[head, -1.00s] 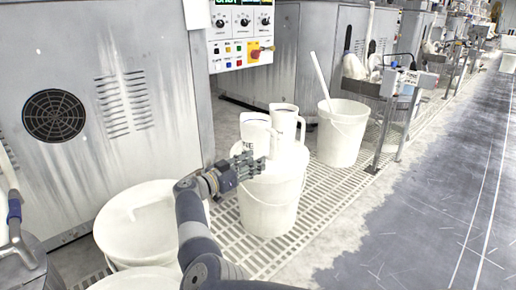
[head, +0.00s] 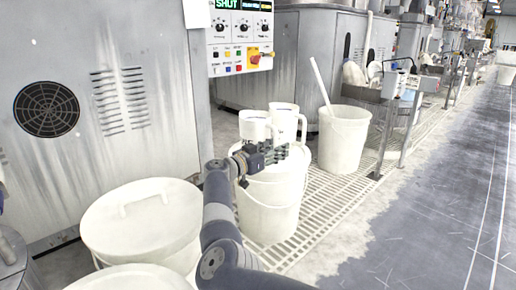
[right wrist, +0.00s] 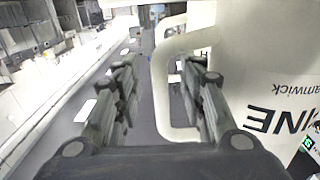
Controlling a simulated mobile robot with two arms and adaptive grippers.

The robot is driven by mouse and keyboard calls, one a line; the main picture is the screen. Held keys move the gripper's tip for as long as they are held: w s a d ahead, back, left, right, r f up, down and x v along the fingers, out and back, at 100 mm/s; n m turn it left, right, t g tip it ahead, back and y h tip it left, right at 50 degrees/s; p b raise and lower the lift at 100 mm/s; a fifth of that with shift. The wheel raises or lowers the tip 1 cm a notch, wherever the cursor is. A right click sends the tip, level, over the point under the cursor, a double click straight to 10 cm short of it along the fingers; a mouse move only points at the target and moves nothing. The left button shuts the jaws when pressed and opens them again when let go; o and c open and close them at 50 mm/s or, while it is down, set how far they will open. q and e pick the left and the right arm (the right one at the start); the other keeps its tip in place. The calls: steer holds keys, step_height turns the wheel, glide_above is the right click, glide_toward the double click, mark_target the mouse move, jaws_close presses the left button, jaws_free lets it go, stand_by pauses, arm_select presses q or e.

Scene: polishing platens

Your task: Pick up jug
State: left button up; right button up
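Two white jugs stand side by side on the lid of a white bucket (head: 268,205). The left jug (head: 254,124) has dark lettering, which shows large and upside down in the right wrist view (right wrist: 265,75). The right jug (head: 286,114) has its handle towards the right. My right gripper (head: 268,155) is in front of the jugs, low by the lettered jug. In the right wrist view its two fingers (right wrist: 165,95) are apart, with the pale loop handle (right wrist: 163,95) between them. I cannot tell whether either finger touches it. My left gripper is not in view.
Lidded white buckets (head: 140,222) stand at the lower left. Another white bucket (head: 343,138) with a rod in it stands at the right. A grey machine cabinet (head: 100,90) and a control panel (head: 240,38) rise behind. The floor (head: 440,200) at the right is clear.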

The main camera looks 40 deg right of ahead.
jaws_close()
steer(key=shift+d+r, duration=0.1)
steer(key=shift+r, duration=0.15)
steer(key=shift+r+p, duration=0.1)
steer(key=shift+p, duration=0.2)
